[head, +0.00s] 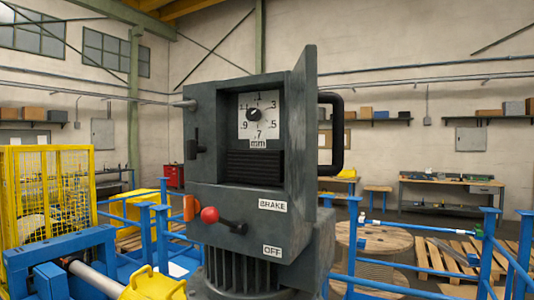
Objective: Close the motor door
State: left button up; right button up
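The motor housing (232,202) is a dark grey cabinet standing in the middle of the head view. Its door (308,110) is a tall grey panel at the cabinet's right side. The door stands open and swung outward, seen nearly edge-on. A thick black handle (338,133) sticks out to the right from the door's outer face. The open recess shows a white dial (259,117) marked mm and dark ribbed slats (253,167). Neither of my grippers is in view, and nothing is seen touching the door.
A red-knobbed lever (209,215) juts from the front near the BRAKE and OFF labels. A black lever (193,146) is on the left side. Blue railings (375,255) run behind, with a yellow cage (50,190) at left. Space right of the handle looks clear.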

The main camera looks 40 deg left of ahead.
aim_at(304, 98)
jog(key=i+l+u, duration=0.15)
jog(key=u, duration=0.35)
jog(key=i+l+u, duration=0.1)
jog(key=u, duration=0.35)
jog(key=l+u, duration=0.3)
jog(key=u, duration=0.2)
jog(key=l+u, duration=0.25)
jog(key=u, duration=0.25)
jog(key=i+l, duration=0.05)
